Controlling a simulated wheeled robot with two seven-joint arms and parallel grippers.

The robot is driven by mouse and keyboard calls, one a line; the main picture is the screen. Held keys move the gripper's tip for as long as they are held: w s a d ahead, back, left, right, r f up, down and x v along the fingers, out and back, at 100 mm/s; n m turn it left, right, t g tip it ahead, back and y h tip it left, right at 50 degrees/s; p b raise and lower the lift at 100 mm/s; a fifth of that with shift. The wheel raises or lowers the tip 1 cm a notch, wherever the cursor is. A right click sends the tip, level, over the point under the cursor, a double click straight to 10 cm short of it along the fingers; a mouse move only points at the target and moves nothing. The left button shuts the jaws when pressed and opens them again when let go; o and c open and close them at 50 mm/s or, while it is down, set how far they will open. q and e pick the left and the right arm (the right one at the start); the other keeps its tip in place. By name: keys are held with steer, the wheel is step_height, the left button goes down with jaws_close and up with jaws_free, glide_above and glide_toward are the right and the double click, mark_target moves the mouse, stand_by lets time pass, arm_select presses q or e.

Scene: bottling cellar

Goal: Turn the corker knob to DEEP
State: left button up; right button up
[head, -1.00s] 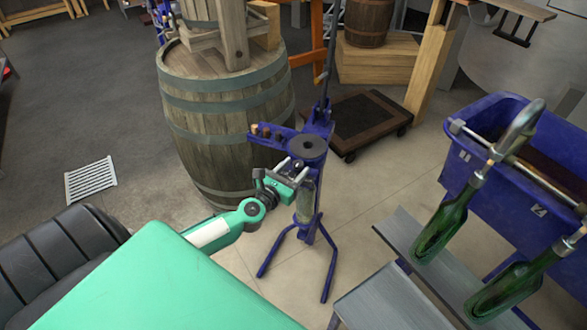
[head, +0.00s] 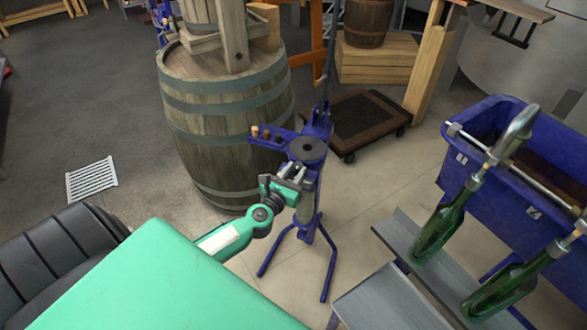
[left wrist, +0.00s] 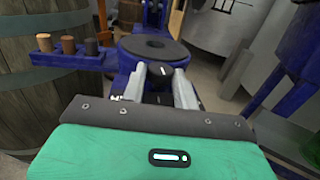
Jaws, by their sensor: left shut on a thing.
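The blue floor corker (head: 318,200) stands on splayed legs in the middle of the head view, with a black round disc (head: 307,149) on top. Its small dark knob (left wrist: 157,74) shows in the left wrist view below the disc, with a pale mark on it. My left gripper (head: 298,174) is at the corker's front, its two grey fingers on either side of the knob and shut on it. Small white markings show beside the knob, too small to read. In the head view the gripper hides the knob. My right gripper is not in view.
Several corks sit on the corker's side shelf (head: 270,138). A large wooden barrel (head: 228,130) stands close behind on the left. Green bottles (head: 440,230) lie tilted on a grey stand at right, before a blue tub (head: 460,160). Floor left of the barrel is mostly clear.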

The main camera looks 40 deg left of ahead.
arm_select(q)
steer(key=n+y, duration=0.1)
steer(key=n+y+p, duration=0.1)
steer(key=y, duration=0.1)
steer(key=shift+d+g, duration=0.3)
steer(key=shift+w+d+n+g+y, duration=0.15)
steer(key=shift+n+g+y, duration=0.25)
steer(key=shift+n+y, duration=0.55)
steer(key=shift+d+f+n+g+y+b, duration=0.15)
steer(key=shift+n+g+y+b, duration=0.25)
steer(key=shift+y, duration=0.65)
steer(key=shift+w+n+g+y+b, duration=0.1)
steer(key=shift+n+g+y+b, duration=0.4)
steer(key=shift+n+g+y, duration=0.35)
steer(key=shift+d+n+g+y+b, duration=0.1)
steer(key=shift+n+g+y+b, duration=0.3)
steer(key=shift+y, duration=0.25)
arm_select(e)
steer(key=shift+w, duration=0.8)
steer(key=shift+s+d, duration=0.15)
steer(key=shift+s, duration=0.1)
arm_select(q)
steer(key=o, duration=0.9)
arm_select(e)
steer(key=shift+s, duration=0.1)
arm_select(q)
steer(key=shift+o, duration=0.2)
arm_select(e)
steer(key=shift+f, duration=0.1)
